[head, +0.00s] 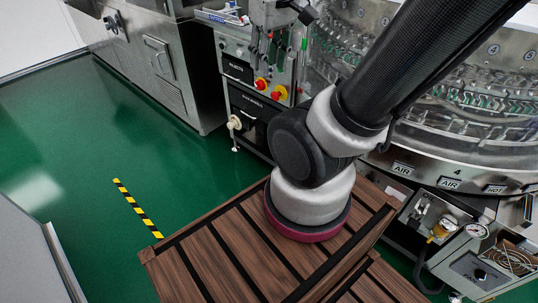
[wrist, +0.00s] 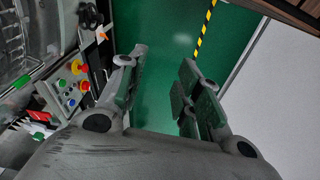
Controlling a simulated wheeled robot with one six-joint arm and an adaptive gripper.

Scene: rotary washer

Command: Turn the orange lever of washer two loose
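My gripper (wrist: 163,58) shows in the wrist view with its two fingers spread wide and nothing between them, only green floor beyond. A small orange patch (wrist: 101,37) lies to the left of the fingers, apart from them; I cannot tell whether it is a lever. The rotary washer (head: 470,110) fills the right of the head view, partly hidden behind my arm. I cannot make out an orange lever on it for certain, nor a label for washer two. My gripper is outside the head view.
A control panel (wrist: 72,85) with red and yellow buttons is left of the gripper. Slatted wooden decking (head: 205,262) lies under my arm. A yellow-topped fitting (head: 440,229) is at lower right. Green floor (head: 80,150) is open at left, with a striped tape (head: 137,208).

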